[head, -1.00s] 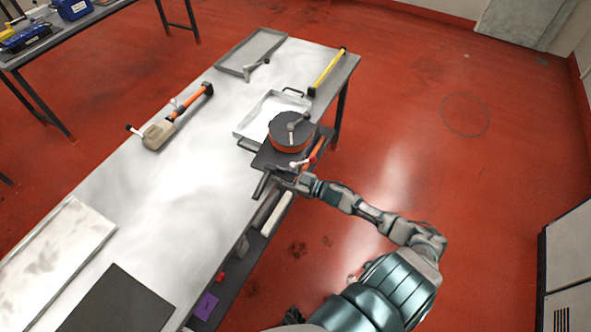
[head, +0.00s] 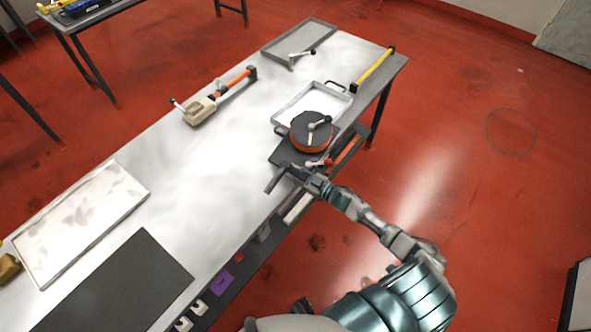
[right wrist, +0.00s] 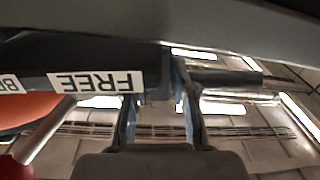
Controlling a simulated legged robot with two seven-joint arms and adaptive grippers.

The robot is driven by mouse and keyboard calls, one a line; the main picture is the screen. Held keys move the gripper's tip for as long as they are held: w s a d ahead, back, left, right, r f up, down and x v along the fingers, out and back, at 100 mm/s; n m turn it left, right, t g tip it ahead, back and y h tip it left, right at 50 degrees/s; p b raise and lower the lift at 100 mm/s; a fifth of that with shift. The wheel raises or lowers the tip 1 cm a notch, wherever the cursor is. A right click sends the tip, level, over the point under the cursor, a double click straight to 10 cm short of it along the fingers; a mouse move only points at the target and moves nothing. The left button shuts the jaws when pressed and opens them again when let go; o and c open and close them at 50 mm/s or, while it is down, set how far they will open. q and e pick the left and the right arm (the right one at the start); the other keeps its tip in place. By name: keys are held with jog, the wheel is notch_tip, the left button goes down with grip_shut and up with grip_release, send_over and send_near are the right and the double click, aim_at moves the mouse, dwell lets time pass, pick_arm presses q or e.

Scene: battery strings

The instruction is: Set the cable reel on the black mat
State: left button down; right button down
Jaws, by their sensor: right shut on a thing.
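The cable reel (head: 312,136) is a round drum with a dark top, an orange side and a grey crank, on a dark base plate. In the head view it is over the table's right edge, in front of a shallow metal tray; whether it touches the table I cannot tell. My right gripper (head: 293,174) is shut on the reel's dark base at its near side. In the right wrist view the fingers (right wrist: 160,100) close on a dark part beside a "FREE" label (right wrist: 97,82). The black mat (head: 115,285) lies bare at the table's near end. My left gripper is not seen.
The metal table (head: 200,170) is clear between mat and reel. A white-grey tray (head: 80,220) lies left of the mat. A beige-orange tool (head: 215,100), a grey tray (head: 300,42) and a yellow bar (head: 373,70) lie farther back. A lower shelf holds a purple box (head: 221,283).

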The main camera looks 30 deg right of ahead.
jog(key=c, duration=0.9)
grip_release()
jog(key=shift+f, duration=0.15)
jog(key=shift+c, duration=0.2)
